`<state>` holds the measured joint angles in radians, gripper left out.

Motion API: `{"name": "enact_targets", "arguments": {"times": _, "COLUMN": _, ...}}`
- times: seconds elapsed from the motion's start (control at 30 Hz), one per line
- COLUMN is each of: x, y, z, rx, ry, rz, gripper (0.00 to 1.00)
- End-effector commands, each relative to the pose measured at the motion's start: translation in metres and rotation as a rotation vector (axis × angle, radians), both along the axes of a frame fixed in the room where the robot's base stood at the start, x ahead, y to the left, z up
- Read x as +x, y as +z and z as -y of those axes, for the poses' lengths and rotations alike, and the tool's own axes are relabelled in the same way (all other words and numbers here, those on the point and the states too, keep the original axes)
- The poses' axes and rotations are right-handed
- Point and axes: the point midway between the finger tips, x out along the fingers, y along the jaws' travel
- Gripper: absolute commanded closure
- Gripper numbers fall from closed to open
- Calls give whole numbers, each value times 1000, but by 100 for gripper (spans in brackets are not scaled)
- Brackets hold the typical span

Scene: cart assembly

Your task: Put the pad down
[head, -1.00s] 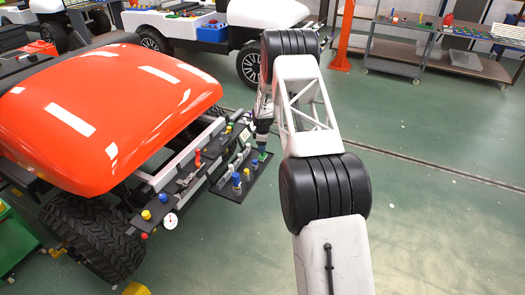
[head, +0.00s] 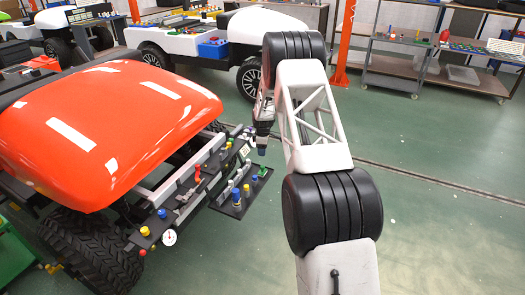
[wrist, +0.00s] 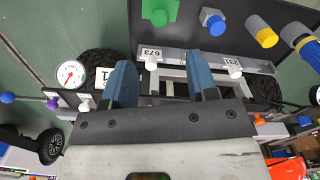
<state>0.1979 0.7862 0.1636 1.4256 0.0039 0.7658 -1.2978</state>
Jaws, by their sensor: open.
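A green pad (wrist: 160,12) with a round peg on it lies on a black board at the top edge of the wrist view. In the head view a small green piece (head: 263,171), which looks like the same pad, is on the right corner of the black board (head: 229,208). My gripper (wrist: 162,75) is open, its two blue fingers apart with nothing between them. In the head view my gripper (head: 262,151) hangs just above the green piece, clear of it.
The board also holds blue (wrist: 212,21) and yellow (wrist: 262,32) pegs. Labelled bars, white knobs and a round gauge (wrist: 71,74) are near the fingers. The orange-hooded cart (head: 105,125) stands left. Green floor (head: 430,200) is free on the right.

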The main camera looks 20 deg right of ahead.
Motion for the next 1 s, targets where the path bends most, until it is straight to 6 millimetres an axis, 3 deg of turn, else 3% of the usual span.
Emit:
{"name": "enact_targets", "arguments": {"times": 0.37, "x": 0, "y": 0, "z": 0, "rx": 0, "ry": 0, "rz": 0, "gripper": 47}}
{"name": "enact_targets", "arguments": {"times": 0.57, "x": -4, "y": 14, "z": -3, "rx": -1, "ry": -14, "rz": 5, "gripper": 47}}
{"name": "enact_targets", "arguments": {"times": 0.77, "x": -17, "y": 51, "z": -13, "rx": -3, "ry": -53, "rz": 14, "gripper": 47}}
{"name": "enact_targets", "arguments": {"times": 1.0, "x": -48, "y": 116, "z": -33, "rx": -4, "ry": -131, "rz": 30, "gripper": 47}}
